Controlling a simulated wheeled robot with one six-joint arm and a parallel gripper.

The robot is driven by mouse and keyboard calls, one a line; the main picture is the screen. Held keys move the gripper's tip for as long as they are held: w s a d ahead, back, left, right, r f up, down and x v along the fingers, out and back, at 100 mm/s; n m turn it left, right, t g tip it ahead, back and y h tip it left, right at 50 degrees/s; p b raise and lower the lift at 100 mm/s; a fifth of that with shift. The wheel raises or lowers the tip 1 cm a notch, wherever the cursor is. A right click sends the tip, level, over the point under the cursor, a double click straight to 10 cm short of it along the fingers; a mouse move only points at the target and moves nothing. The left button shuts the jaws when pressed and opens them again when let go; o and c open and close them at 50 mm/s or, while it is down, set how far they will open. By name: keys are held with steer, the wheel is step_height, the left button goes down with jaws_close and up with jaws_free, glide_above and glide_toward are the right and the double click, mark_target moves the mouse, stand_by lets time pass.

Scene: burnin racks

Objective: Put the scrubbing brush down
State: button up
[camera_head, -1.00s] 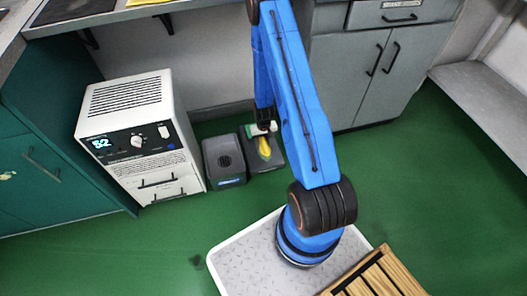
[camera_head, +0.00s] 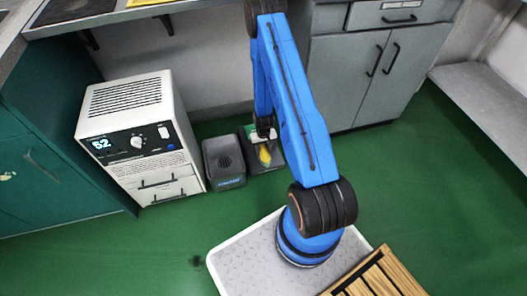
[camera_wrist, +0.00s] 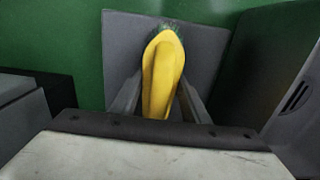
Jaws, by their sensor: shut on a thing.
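The scrubbing brush (camera_head: 264,156) has a yellow handle and shows just below my gripper (camera_head: 263,149) in the head view. In the wrist view the brush (camera_wrist: 165,66) stands out between the two grey fingers of my gripper (camera_wrist: 158,103), with green bristles at its far end. My gripper is shut on the handle. A flat dark grey surface (camera_wrist: 118,50) lies behind the brush in the wrist view. I cannot tell whether the bristles touch it.
A dark grey box (camera_head: 224,165) stands on the green floor (camera_head: 420,190) just left of the brush. A white cabinet unit with a display (camera_head: 125,100) stands further left. Grey cupboards (camera_head: 365,75) are behind on the right. A counter overhangs the back.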

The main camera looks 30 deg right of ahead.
steer(key=o, duration=1.4)
steer(key=shift+r, duration=6.05)
step_height(320, 180, up, 11)
glide_above(263, 148)
steer(key=w+a, duration=0.2)
steer(key=s+a+r+n+t, duration=0.1)
steer(key=s+a+r, duration=0.1)
steer(key=r, duration=0.7)
steer(key=s+a+r+t, duration=0.1)
steer(key=s+a+r, duration=0.15)
steer(key=r, duration=0.65)
steer(key=s+a+r+n, duration=0.1)
steer(key=s+a+r, duration=0.15)
steer(key=r, duration=0.65)
steer(key=s+a+r+t, duration=0.1)
steer(key=s+a+r, duration=0.1)
steer(key=s+r, duration=0.3)
steer(key=s+a+r+t, duration=0.1)
steer(key=s+r, duration=0.5)
steer(key=s, duration=0.6)
steer(key=s+a+r+n, duration=0.1)
steer(key=s+a+r, duration=0.2)
steer(key=s, duration=0.6)
step_height(263, 148, up, 3)
steer(key=shift+a+f+t, duration=0.1)
steer(key=shift+a+t, duration=0.25)
steer(key=shift+t, duration=0.05)
